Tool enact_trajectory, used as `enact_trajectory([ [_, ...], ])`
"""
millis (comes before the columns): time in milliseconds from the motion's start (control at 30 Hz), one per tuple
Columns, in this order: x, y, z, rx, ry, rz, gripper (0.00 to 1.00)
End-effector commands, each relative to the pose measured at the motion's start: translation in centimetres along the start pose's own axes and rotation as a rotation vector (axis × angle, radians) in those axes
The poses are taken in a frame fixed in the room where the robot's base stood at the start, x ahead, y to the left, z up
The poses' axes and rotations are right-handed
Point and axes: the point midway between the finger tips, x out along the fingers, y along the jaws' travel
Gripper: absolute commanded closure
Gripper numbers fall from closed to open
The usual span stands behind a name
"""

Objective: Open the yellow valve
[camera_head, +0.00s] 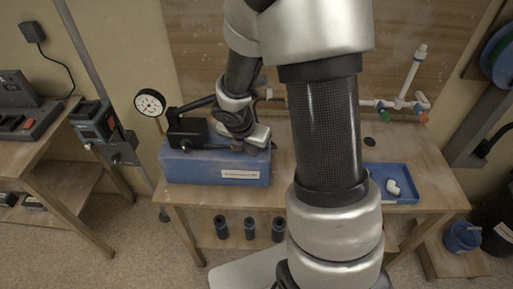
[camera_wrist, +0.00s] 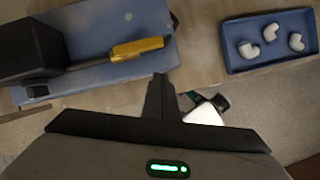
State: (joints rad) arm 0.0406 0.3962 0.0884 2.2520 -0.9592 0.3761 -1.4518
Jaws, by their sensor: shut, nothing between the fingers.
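The yellow valve lever (camera_wrist: 138,48) lies over the blue box top (camera_wrist: 110,75) in the wrist view, pointing right from a black block (camera_wrist: 32,48). In the head view the blue pump box (camera_head: 195,167) stands on the bench with a black pump head on top; my arm covers its right end and I cannot make out the yellow lever there. My gripper (camera_wrist: 160,82) is shut and empty, its dark fingertips a little below the lever in the wrist picture. It also shows at the box's right end in the head view (camera_head: 262,138). Contact with the box cannot be told.
A blue tray (camera_head: 402,188) with white pipe fittings (camera_wrist: 268,32) sits to the right on the bench. A round gauge (camera_head: 149,102) stands behind the box's left end. White piping (camera_head: 402,102) runs along the back board. Dark cylinders (camera_head: 249,229) stand below.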

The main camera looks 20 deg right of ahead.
Motion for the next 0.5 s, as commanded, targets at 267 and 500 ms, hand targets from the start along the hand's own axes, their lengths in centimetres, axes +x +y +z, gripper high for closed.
enact_trajectory([
  [267,-6.3,-0.6,0.2,0.003,-0.003,0.002,1.0],
  [500,-9.3,-1.1,0.1,0.002,-0.002,0.0,1.0],
])
